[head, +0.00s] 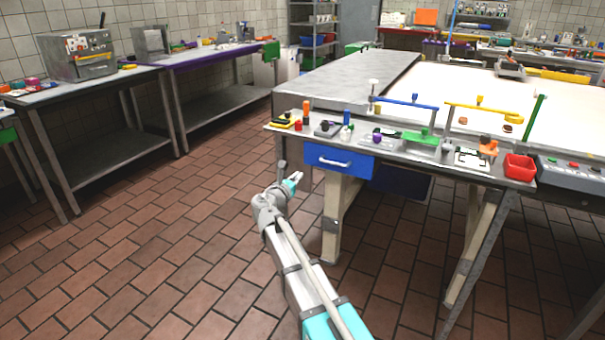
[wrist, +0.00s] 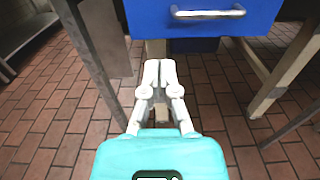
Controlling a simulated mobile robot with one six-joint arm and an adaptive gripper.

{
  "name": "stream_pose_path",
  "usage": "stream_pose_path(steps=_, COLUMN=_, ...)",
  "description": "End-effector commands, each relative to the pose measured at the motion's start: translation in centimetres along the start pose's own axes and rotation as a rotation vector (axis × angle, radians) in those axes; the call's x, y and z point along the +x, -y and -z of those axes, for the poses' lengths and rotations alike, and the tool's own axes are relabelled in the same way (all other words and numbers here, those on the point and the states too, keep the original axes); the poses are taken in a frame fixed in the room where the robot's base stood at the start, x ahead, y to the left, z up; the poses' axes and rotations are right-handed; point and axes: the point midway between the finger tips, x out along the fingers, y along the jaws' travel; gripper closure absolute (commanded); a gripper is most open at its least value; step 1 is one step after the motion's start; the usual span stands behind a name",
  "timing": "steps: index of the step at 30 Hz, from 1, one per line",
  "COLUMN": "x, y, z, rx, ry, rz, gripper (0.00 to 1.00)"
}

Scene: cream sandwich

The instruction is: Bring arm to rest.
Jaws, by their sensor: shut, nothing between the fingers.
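My gripper (wrist: 159,72) is shut and empty in the wrist view, its two pale fingertips together below the blue drawer (wrist: 222,18). In the head view my gripper (head: 298,176) is small, at the end of my outstretched arm, in front of the workbench's left leg and lower than the bench top. It looks apart from the bench, though the exact gap is hard to tell. The blue drawer (head: 340,161) with its silver handle is closed under the left part of the bench top.
The workbench (head: 470,172) carries small coloured tools and a red bin (head: 519,168). A cream-topped conveyor or table (head: 450,85) lies behind it. Metal tables (head: 140,78) stand at the left. The brick-tiled floor (head: 150,240) left of my arm is clear.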

Motion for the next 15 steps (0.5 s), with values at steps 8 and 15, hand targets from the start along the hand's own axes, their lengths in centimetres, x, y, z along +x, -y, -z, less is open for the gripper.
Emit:
stream_pose_path(steps=8, x=-0.32, y=0.03, z=0.00, rx=0.000, ry=0.000, rz=0.000, gripper=1.00)
stream_pose_path(steps=15, x=-0.26, y=0.34, z=0.10, rx=0.011, ry=-0.005, rz=0.006, gripper=1.00)
